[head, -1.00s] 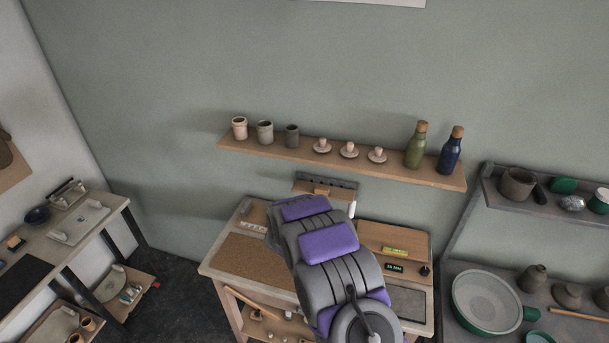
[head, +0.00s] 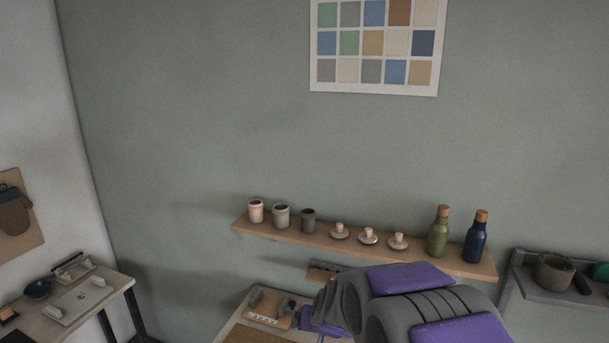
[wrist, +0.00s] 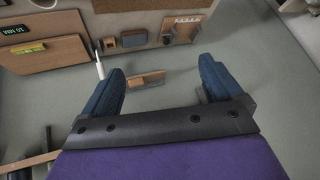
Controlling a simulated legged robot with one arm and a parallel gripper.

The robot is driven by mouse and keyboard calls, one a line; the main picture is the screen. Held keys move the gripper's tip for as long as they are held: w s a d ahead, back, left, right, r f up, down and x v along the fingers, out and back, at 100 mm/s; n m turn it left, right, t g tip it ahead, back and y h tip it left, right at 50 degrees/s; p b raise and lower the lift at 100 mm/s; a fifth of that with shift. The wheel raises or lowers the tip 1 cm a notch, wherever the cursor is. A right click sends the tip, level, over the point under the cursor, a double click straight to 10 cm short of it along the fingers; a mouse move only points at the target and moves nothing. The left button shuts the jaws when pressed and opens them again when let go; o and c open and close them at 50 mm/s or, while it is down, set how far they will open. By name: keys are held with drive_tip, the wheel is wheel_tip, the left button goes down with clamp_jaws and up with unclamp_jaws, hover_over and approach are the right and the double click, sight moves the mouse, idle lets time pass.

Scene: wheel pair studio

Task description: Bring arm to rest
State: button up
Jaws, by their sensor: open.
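My gripper (wrist: 162,76) shows in the wrist view with its two blue fingers spread wide. Nothing is between the fingers. Beyond them lie a green-grey wall and a small wooden rack (wrist: 146,80). In the head view my purple and grey arm fills the lower right. It lies in front of the workbench (head: 238,326) and hides much of it. The gripper's fingers cannot be made out clearly there.
A wall shelf (head: 355,252) above my arm holds several cups and lidded pieces, a green bottle (head: 438,232) and a blue bottle (head: 476,238). A grey shelf (head: 545,290) stands at right, a side table (head: 120,283) at left.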

drive_tip(key=s+d+g+b, duration=0.2)
drive_tip(key=s+d+g, duration=0.1)
drive_tip(key=s, duration=1)
drive_tip(key=s+d+g+h+b, duration=0.1)
drive_tip(key=s+d, duration=0.3)
drive_tip(key=s, duration=1)
drive_tip(key=s+d+g+h+b, duration=0.1)
drive_tip(key=s+d+g+b, duration=0.2)
drive_tip(key=s, duration=1.1)
drive_tip(key=shift+s+d+f+n+g, duration=0.15)
drive_tip(key=shift+d+f+n+g, duration=0.2)
drive_tip(key=shift+d+g, duration=0.45)
